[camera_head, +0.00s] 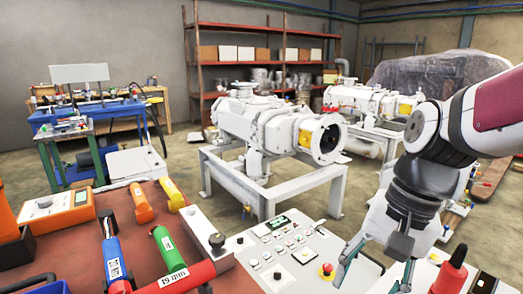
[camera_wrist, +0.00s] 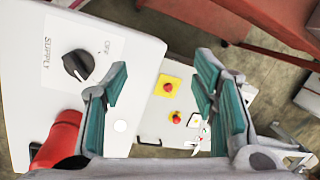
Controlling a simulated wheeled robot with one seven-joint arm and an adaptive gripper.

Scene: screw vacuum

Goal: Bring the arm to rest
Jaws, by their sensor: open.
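My gripper (camera_head: 377,262) is at the lower right of the head view, at the end of my arm, above the right side of the control panel. In the wrist view my gripper (camera_wrist: 160,100) is open, with teal finger pads well apart and nothing between them but the panels beyond. A black rotary knob (camera_wrist: 77,65) on a white plate marked "SUPPLY" and "OFF" is to the left of the fingers. A red emergency button (camera_wrist: 168,87) on a yellow square shows between the fingers, beyond them. A red emergency button (camera_head: 326,269) also shows in the head view.
The control panel (camera_head: 245,262) with several buttons fills the lower middle. Handled tools, among them a green one (camera_head: 168,248), lie on the reddish bench (camera_head: 195,225) to the left. A white vacuum pump (camera_head: 270,130) stands on a frame behind. Red shelves (camera_head: 190,60) line the back.

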